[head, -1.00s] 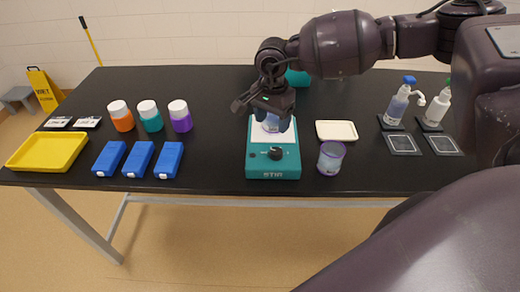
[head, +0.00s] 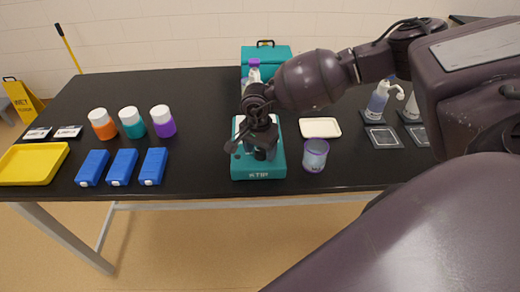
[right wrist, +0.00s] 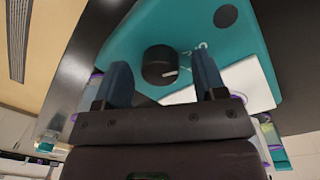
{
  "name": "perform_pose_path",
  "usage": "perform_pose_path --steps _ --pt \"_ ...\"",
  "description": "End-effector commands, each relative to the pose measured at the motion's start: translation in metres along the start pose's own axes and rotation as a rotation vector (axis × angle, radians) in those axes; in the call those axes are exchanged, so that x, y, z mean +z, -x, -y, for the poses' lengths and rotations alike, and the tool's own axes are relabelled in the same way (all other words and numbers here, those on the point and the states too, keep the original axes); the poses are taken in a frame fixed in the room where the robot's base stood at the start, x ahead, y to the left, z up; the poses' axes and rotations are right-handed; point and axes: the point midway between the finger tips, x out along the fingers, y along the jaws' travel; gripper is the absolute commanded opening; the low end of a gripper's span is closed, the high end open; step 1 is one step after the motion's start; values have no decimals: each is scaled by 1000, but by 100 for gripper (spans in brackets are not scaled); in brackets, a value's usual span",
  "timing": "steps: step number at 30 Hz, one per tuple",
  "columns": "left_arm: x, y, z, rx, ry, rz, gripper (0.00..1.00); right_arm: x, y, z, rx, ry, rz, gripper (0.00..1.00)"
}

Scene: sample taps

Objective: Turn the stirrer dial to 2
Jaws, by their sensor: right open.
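The teal stirrer (head: 258,168) stands near the front edge of the black table, with a white top plate. Its black dial (right wrist: 160,65) shows in the right wrist view, with a white pointer mark and partly visible white markings beside it. In the head view the dial is largely hidden by my right gripper (head: 258,150), which is just over the stirrer's front. In the right wrist view my right gripper (right wrist: 162,80) is open, with one blue-grey finger on each side of the dial, and no contact can be made out. My left gripper is not in view.
A white tray (head: 320,127) and a purple-rimmed beaker (head: 315,155) stand right of the stirrer. Pump bottles (head: 379,98) are farther right. Left are blue boxes (head: 122,167), capped bottles (head: 132,122) and a yellow tray (head: 32,164). A teal case (head: 278,60) stands behind.

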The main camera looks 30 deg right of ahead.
Motion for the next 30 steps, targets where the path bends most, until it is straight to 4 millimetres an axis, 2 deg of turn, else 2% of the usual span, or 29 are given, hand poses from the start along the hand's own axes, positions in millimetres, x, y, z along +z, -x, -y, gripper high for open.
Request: perform_pose_path --steps 10,18,20,30 --pt "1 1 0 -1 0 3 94 0 -3 0 0 0 0 63" --pt "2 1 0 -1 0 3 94 0 -3 0 0 0 1 22" --pt "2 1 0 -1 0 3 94 0 -3 0 0 0 1 15" --pt "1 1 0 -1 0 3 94 0 -3 0 1 -58 5 15"
